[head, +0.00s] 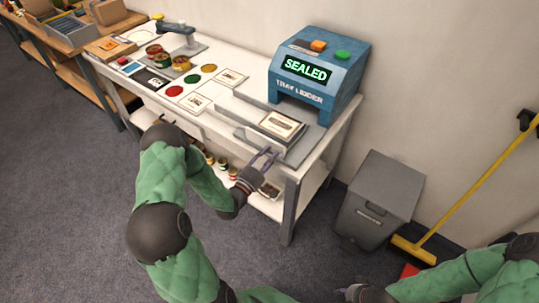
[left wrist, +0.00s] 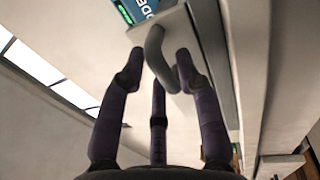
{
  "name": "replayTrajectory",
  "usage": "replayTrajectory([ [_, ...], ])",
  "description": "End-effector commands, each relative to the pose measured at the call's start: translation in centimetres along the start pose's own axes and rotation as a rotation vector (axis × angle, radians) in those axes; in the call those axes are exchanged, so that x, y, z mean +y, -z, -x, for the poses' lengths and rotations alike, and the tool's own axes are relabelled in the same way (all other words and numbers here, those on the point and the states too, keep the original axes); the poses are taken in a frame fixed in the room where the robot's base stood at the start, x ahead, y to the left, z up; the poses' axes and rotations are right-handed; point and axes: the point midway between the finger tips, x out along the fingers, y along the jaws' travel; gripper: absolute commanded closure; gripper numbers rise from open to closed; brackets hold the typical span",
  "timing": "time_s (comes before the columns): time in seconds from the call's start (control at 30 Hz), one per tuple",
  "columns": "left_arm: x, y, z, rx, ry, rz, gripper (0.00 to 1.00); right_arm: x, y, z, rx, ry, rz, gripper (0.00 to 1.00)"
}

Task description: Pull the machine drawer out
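The blue tray lidder (head: 325,72) stands at the right end of the white bench, with SEALED lit on its display. Its grey drawer (head: 302,150) sticks out at the front and carries a pale tray with a dark-edged label (head: 281,125). My left gripper (head: 267,157) is at the drawer's front end. In the left wrist view, a curved grey handle (left wrist: 154,45) lies between the spread fingers (left wrist: 157,72), with gaps visible beside it. My right gripper (head: 352,292) is at the bottom edge of the head view, its fingers not clear.
A grey bin (head: 377,198) stands on the floor right of the bench, with a yellow broom (head: 480,180) beside it. Cards and coloured discs (head: 190,102) lie on the bench (head: 228,120) left of the machine. Jars stand on its lower shelf.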

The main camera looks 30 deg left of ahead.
Motion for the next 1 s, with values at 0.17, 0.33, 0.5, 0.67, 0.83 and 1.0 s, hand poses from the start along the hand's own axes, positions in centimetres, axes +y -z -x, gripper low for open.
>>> replayTrajectory([
  [0.17,0.1,0.0,0.0,0.000,-0.002,-0.001,0.66,0.0,0.0,0.0,0.000,0.000,0.000,0.66],
  [0.33,0.0,0.1,1.2,0.002,-0.001,0.000,0.66,0.0,0.0,0.0,0.000,0.000,0.000,0.66],
  [0.5,0.0,0.2,4.3,0.005,0.001,0.000,0.66,0.0,0.0,0.0,0.000,0.000,0.000,0.66],
  [0.67,0.0,0.2,7.6,0.006,0.001,0.001,0.66,0.0,0.0,0.0,0.000,0.000,0.000,0.66],
  [0.83,0.0,0.1,10.1,0.005,0.001,0.000,0.66,0.0,0.0,0.0,0.000,0.000,0.000,0.66],
  [1.0,0.0,0.1,11.6,0.003,0.000,-0.001,0.66,0.0,0.0,0.0,0.000,0.000,0.000,0.66],
])
